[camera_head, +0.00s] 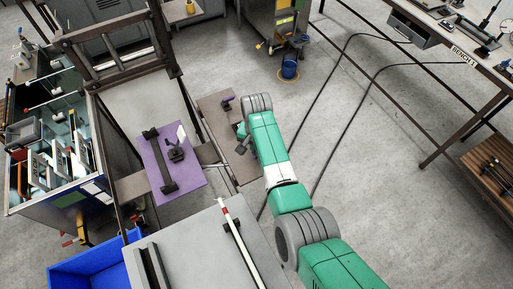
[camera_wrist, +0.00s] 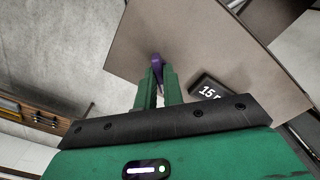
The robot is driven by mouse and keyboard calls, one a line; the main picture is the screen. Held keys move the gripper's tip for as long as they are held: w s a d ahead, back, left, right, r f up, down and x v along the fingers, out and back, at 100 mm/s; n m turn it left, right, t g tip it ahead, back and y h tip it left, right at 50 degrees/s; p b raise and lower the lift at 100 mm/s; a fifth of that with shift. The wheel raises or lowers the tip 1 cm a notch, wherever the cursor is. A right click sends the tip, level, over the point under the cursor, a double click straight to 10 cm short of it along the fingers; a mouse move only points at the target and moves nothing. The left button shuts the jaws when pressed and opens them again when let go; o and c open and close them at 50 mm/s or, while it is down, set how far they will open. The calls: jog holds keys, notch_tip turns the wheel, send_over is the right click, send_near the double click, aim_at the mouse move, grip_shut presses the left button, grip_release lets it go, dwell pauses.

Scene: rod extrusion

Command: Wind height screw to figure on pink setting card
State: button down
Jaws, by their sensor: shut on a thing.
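My gripper (camera_wrist: 158,82) points at a brown plate in the wrist view. Its two green fingers are shut on a slim purple piece (camera_wrist: 157,62), whose rounded end shows at the fingertips. I cannot tell for sure whether this is the height screw's handle. A black block with white characters beginning "15" (camera_wrist: 208,91) lies just right of the fingers, partly hidden by the gripper body. In the head view a small purple-and-dark part (camera_head: 228,102) is by the brown plate's far end, left of my wrist. I cannot make out a pink setting card.
The brown plate (camera_head: 215,112) adjoins a dark frame. A purple mat (camera_head: 194,190) carries a black bar (camera_head: 159,160) and a dark stand. A grey table (camera_head: 195,250) with a white rod is in front. A blue bin (camera_head: 92,270) is at lower left.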

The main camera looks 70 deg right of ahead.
jog(key=c, duration=1.5)
grip_release()
jog(key=shift+r, duration=0.1)
notch_tip(320, 180, up, 8)
jog(key=shift+f+p, duration=0.15)
jog(key=shift+p, duration=0.25)
